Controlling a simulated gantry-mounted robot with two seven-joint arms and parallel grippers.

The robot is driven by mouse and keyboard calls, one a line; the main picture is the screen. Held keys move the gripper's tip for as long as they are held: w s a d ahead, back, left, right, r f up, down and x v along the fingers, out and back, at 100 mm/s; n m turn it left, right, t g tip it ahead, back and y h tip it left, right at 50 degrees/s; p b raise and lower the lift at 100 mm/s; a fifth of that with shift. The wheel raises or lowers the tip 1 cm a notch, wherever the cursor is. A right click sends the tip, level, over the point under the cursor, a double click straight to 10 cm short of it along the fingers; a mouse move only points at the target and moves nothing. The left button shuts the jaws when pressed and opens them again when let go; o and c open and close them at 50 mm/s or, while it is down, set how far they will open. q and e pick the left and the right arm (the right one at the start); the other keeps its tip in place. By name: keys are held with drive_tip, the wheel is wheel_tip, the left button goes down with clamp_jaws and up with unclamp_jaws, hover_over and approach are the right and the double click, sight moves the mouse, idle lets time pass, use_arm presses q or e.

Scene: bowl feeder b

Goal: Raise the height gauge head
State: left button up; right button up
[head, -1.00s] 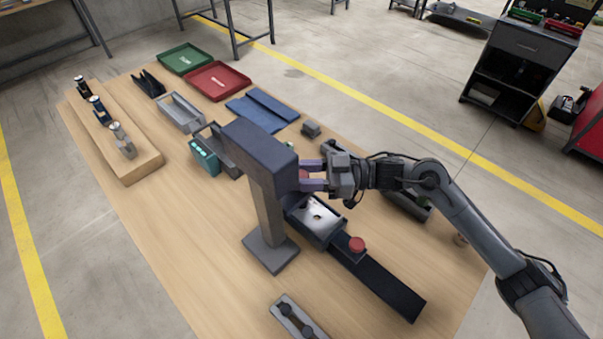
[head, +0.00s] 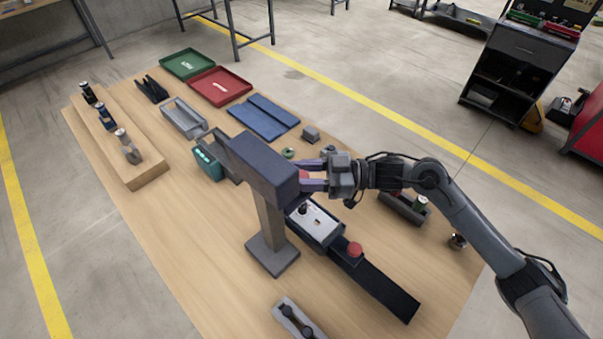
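The height gauge stands mid-table on a grey base (head: 272,257) with an upright column (head: 270,220). Its dark blue-grey head (head: 265,165) reaches out from the column over a pale plate (head: 318,224). A small dark piece (head: 303,208) shows on the plate below the head's end. My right gripper (head: 308,175) is at the head's right end, its two purple fingers spaced apart. A red part (head: 303,174) shows between the fingertips, partly hidden. I cannot tell whether the fingers clamp it. My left gripper is out of view.
A black track with a red button (head: 355,249) runs toward the front right. A teal box (head: 207,163) and grey trays lie left of the head. Red (head: 219,84) and green (head: 187,64) trays are at the back. The left front table is bare.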

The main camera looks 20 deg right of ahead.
drive_tip(key=shift+o, duration=1.2)
drive_tip(key=shift+r, duration=0.45)
drive_tip(key=shift+f, duration=0.15)
drive_tip(key=shift+d+f, duration=0.1)
drive_tip(key=v, duration=1)
drive_tip(key=shift+s+d, duration=0.2)
drive_tip(key=shift+d, duration=0.1)
